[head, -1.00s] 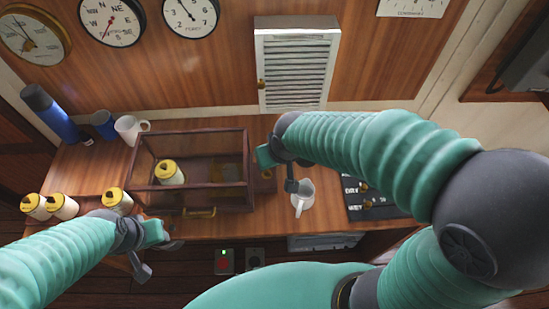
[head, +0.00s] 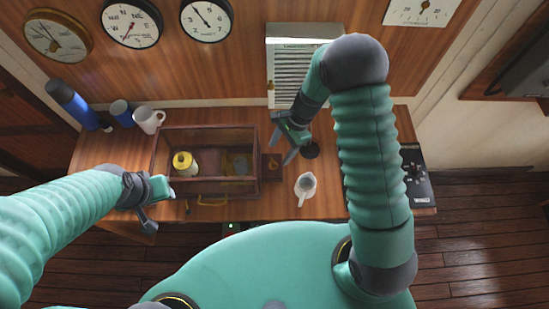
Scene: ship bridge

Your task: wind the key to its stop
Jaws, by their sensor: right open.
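No key can be made out clearly. A small brown block (head: 271,168) with a tiny brass-coloured spot stands at the right end of the glazed wooden case (head: 208,130); I cannot tell whether the spot is a key. My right gripper (head: 282,150) is open and empty, with its fingers pointing down just above and behind this block. My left gripper (head: 158,207) looks open and empty, in front of the case's left end.
A yellow-topped canister (head: 183,163) stands inside the case. A white jug (head: 305,187) stands to the right of the block, with a black control panel (head: 417,178) beyond. A mug (head: 149,119) and blue flask (head: 75,103) are at the back left. A louvred cabinet (head: 287,72) hangs behind.

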